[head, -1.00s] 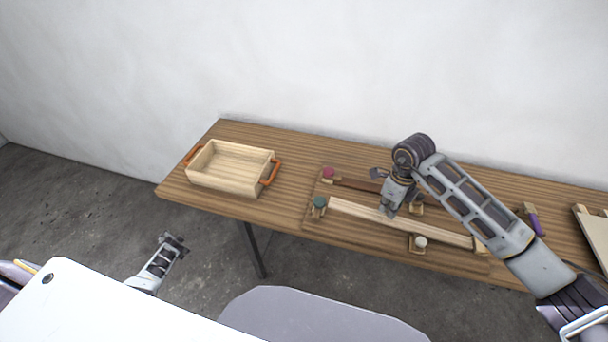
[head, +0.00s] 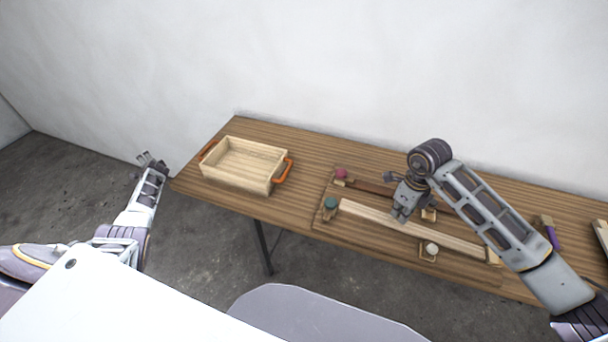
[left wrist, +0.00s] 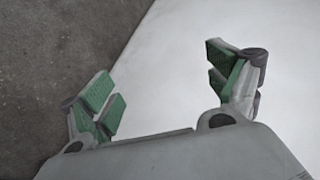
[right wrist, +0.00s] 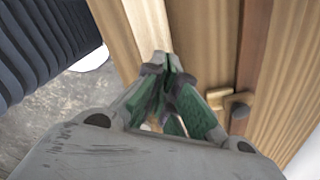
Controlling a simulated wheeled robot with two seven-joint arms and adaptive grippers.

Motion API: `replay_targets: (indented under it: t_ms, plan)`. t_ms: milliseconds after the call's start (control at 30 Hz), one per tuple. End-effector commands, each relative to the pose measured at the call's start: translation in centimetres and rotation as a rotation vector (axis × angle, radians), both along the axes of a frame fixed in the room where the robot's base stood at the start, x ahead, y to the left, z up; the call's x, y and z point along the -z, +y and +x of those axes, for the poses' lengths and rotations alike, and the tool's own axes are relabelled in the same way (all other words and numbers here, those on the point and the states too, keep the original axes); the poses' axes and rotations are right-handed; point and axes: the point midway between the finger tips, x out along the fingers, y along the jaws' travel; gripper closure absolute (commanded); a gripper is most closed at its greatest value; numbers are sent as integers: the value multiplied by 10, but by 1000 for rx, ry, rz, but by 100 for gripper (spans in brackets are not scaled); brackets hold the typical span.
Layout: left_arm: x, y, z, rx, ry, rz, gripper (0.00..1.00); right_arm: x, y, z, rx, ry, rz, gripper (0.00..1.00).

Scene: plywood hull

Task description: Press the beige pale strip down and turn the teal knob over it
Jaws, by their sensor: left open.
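The pale beige strip (head: 440,233) lies slantwise on a wooden board on the table; it also shows in the right wrist view (right wrist: 146,22). The teal knob (head: 331,203) stands on a small block at the strip's left end, beside it. My right gripper (head: 400,216) is over the middle of the strip, pointing down, and its fingers are together. In the right wrist view the fingertips (right wrist: 167,62) meet at the strip; I cannot tell whether they touch it. My left gripper (head: 150,158) is open and empty, left of the table, and shows in the left wrist view (left wrist: 165,85).
A wooden tray (head: 236,179) with orange handles stands on the table's left. A brown strip (head: 372,187) with a crimson knob (head: 341,173) lies behind the pale one. A white knob (head: 431,249) stands in front. A purple-handled tool (head: 550,234) lies at right.

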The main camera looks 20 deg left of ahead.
Motion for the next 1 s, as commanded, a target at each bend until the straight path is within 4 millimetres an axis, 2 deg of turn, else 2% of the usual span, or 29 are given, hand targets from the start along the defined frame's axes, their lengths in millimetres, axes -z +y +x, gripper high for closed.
replay_targets:
  t_ms: [33, 100, 333, 467, 600, 767, 1000]
  plan:
    - [-12, -5, 15, 22, 4, 11, 11, 0, 0, 0, 0, 0, 0, 100]
    - [-28, -11, 33, 52, 17, 25, 11, 0, 0, 0, 0, 0, 0, 100]
    - [-80, -33, 89, 154, 61, 73, 11, 0, 0, 0, 0, 0, 0, 100]
    - [-110, -54, 119, 211, 79, 84, 11, 0, 0, 0, 0, 0, 0, 100]
    - [-130, -86, 147, 262, 81, 48, 11, 0, 0, 0, 0, 0, 0, 100]
    - [-143, -129, 171, 317, 84, -16, 11, 0, 0, 0, 0, 0, 0, 100]
    - [-159, -204, 202, 428, 104, -118, 11, 0, 0, 0, 0, 0, 0, 100]
